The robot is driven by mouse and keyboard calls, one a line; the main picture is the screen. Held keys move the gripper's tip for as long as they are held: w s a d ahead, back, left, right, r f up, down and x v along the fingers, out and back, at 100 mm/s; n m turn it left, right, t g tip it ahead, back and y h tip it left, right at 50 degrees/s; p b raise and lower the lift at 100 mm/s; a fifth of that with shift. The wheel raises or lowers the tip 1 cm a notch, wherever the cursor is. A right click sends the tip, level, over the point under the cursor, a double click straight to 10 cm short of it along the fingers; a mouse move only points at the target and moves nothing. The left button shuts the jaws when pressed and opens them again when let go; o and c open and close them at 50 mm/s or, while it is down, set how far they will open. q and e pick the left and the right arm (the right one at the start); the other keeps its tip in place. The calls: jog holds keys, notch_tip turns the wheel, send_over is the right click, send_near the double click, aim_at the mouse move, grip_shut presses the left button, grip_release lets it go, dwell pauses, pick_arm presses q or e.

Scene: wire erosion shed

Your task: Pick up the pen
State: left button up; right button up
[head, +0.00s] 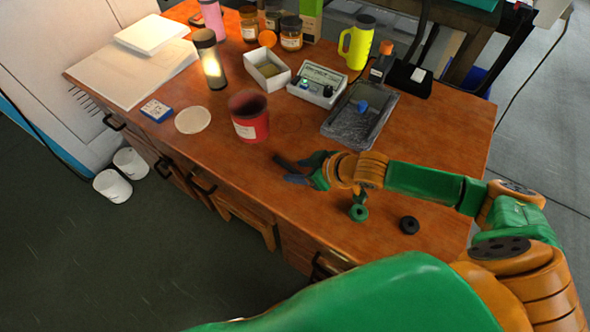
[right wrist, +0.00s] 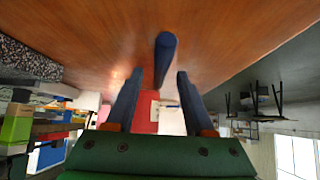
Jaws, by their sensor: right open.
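My right gripper (head: 281,168) is open and low over the wooden desk, just in front of the red cup (head: 250,118). In the right wrist view its two dark fingers (right wrist: 160,76) stand apart. A dark blue, round-ended bar (right wrist: 166,52), which looks like the pen, shows between and beyond the fingertips against the wood. It appears apart from both fingers. In the head view I cannot separate the pen from the dark fingers. The red cup also shows behind the fingers in the right wrist view. My left gripper is not in view.
A grey tray (head: 340,128) with a blue item, a control box (head: 318,88) and a white box (head: 262,80) stand behind. A green ring (head: 358,213) and black ring (head: 409,225) lie near my right arm. The desk's front edge is close to the gripper.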

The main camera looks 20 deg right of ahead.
jog(key=shift+s+r, duration=0.1)
grip_shut()
